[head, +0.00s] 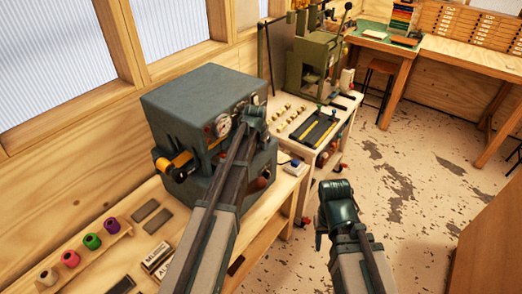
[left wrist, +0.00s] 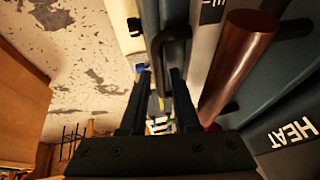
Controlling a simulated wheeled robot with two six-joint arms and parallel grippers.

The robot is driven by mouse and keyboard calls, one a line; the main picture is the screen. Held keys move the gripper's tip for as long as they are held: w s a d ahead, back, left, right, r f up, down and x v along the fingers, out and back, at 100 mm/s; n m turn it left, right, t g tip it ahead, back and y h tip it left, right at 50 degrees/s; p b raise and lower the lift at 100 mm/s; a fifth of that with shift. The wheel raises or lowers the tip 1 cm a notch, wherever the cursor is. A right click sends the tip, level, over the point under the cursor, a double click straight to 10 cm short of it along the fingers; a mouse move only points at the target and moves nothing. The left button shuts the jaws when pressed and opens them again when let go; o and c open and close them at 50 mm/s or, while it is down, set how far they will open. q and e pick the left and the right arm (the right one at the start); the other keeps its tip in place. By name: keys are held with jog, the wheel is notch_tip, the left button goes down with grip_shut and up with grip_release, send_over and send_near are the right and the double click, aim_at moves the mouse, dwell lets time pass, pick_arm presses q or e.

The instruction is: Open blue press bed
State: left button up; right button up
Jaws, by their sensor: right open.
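The blue-grey press (head: 200,105) stands on the wooden bench, with gauges and knobs on its front. My left gripper (head: 262,122) is at its front right; my own wrist hides the fingers in the head view. In the left wrist view the left gripper (left wrist: 158,80) is open. A black bar handle (left wrist: 178,36) on the blue-grey front is just ahead of its fingertips; I cannot tell whether they touch. A brown round grip (left wrist: 238,62) is close on the right, near a HEAT label. My right gripper (head: 337,205) is open over the floor, away from the press.
Spools of coloured foil (head: 92,241) and small dark blocks lie on the bench left of the press. A green hand press (head: 315,60) stands on a white table beyond, with a tool tray (head: 318,130). A brown panel (head: 490,240) is at lower right. The floor between is clear.

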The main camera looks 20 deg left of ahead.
pick_arm(q)
grip_shut()
dwell(1.5)
